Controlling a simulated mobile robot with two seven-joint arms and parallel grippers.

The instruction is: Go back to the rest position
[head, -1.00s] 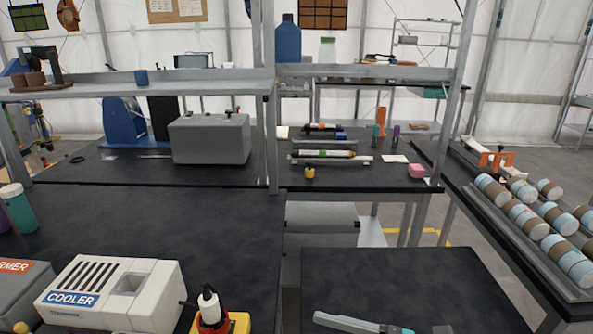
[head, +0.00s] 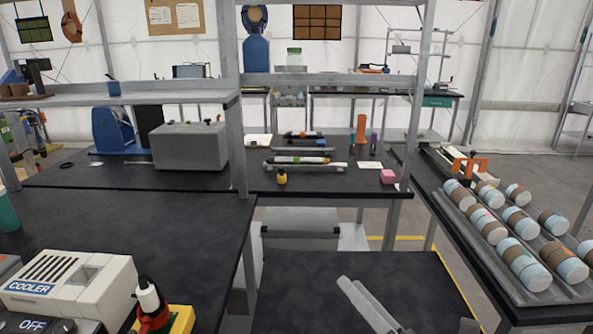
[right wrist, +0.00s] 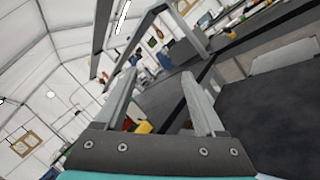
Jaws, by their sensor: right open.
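My right gripper (head: 346,284) shows at the bottom of the head view, in front of a low black surface. In the right wrist view (right wrist: 163,98) its two grey fingers stand apart with nothing between them. It is open and empty, and it appears to touch nothing. My left gripper is in neither current view.
A white cooler (head: 75,285) and a yellow-based device with a white bottle (head: 149,297) stand at lower left. A rack of several jars (head: 474,240) is at right. The low black surface (head: 335,275) looks clear. A shelf post (head: 238,150) rises left of centre.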

